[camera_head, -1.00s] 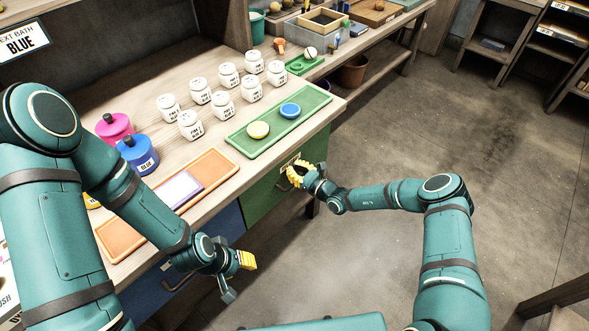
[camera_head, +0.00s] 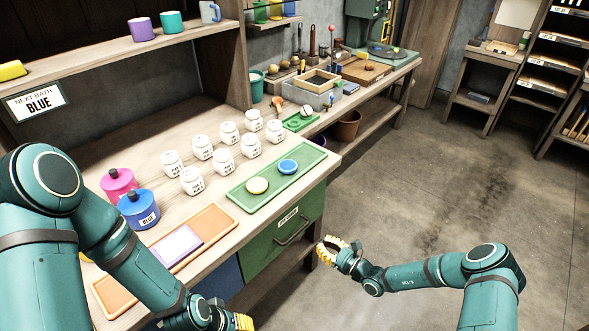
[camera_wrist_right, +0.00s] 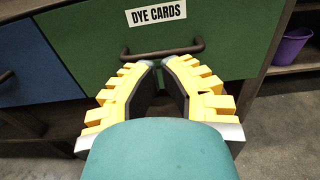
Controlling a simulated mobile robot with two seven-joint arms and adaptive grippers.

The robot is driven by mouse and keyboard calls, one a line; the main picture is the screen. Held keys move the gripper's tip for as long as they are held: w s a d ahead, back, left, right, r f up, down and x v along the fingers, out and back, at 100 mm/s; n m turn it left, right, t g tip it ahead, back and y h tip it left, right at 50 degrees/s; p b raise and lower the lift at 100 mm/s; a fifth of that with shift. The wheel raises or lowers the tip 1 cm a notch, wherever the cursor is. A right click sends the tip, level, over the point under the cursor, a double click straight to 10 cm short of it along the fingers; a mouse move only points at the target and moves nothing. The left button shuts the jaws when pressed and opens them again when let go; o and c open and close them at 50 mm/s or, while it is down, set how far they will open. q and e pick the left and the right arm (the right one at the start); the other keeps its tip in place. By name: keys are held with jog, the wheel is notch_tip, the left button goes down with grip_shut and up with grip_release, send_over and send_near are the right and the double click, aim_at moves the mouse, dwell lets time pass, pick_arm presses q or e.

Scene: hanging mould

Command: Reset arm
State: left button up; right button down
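My right gripper (camera_head: 322,249) hangs in front of the green drawer (camera_head: 262,248), to the right of its dark handle (camera_head: 296,230) and apart from it in the head view. In the right wrist view its yellow fingers (camera_wrist_right: 158,66) come together at the tips, with nothing seen between them. The handle (camera_wrist_right: 190,49) lies beyond the tips, under the "DYE CARDS" label (camera_wrist_right: 156,13). The drawer front looks flush with the bench. My left gripper (camera_head: 243,322) is cut off by the bottom edge, low before the bench front, so its opening is hidden.
Open floor (camera_head: 430,190) lies to the right.

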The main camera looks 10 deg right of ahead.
jog(key=s+a+n+g+h, duration=0.1)
jog(key=s+a+n+g, duration=0.55)
jog(key=s, duration=0.25)
jog(key=s+a+n+g, duration=0.5)
jog(key=s+n+g, duration=0.3)
jog(key=s, duration=0.2)
jog(key=s+d+r+n+t+h, duration=0.2)
jog(key=s+d+r+n+h, duration=0.2)
jog(key=n, duration=0.7)
jog(key=s+r+h, duration=0.1)
jog(key=s+h, duration=0.1)
jog(key=h, duration=0.1)
jog(key=shift+d+r+n, duration=0.15)
jog(key=shift+n, duration=0.2)
jog(key=shift+t, duration=0.25)
